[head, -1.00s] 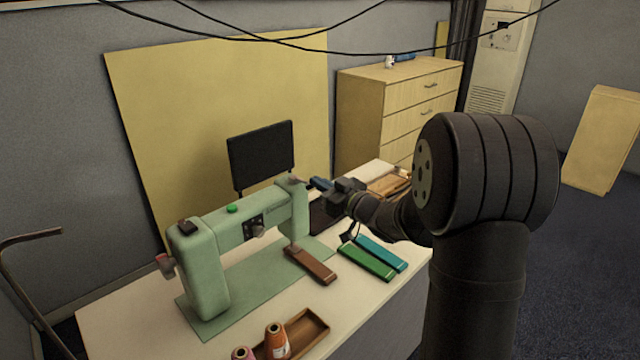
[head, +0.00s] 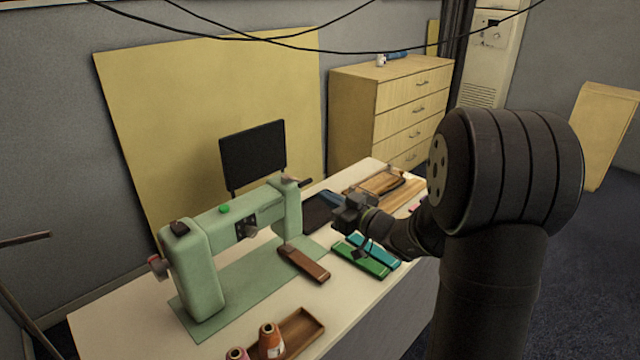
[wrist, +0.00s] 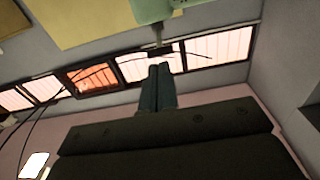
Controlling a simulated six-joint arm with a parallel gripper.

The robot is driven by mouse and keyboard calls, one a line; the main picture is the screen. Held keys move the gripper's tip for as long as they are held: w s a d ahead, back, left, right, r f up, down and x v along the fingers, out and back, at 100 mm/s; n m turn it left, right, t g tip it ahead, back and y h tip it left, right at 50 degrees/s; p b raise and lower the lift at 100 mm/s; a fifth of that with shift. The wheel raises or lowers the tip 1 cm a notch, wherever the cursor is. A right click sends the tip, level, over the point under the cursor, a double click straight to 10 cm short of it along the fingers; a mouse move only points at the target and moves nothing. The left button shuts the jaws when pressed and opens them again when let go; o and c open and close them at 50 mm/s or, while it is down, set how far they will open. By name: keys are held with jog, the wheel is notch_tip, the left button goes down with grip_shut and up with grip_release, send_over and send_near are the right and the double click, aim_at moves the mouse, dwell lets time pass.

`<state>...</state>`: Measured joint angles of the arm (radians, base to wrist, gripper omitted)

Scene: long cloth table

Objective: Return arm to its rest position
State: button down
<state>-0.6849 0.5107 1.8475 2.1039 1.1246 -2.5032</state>
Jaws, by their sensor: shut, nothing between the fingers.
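My gripper (head: 328,198) is above the far part of the table, to the right of the green sewing machine (head: 205,255). In the wrist view its two blue-grey fingers (wrist: 159,72) lie side by side, shut with nothing between them. The wrist view looks past the fingers toward a row of windows, with a pale green piece of the machine (wrist: 150,9) at the top edge. In the head view my arm reaches in from the right and hides part of the table's right side.
A brown case (head: 303,264), a green case (head: 360,258) and a teal case (head: 374,250) lie on the table (head: 120,318). A wooden tray (head: 312,328) and thread cones (head: 271,341) are near the front. A wooden board (head: 377,183) lies at the far end.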

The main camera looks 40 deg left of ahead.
jog(key=d+f, duration=0.2)
jog(key=f, duration=0.1)
jog(key=shift+d+f, duration=0.1)
jog(key=shift+f, duration=0.05)
jog(key=a+r, duration=0.5)
jog(key=a, duration=0.2)
jog(key=shift+r, duration=0.15)
dwell(0.5)
jog(key=c, duration=2.2)
grip_release()
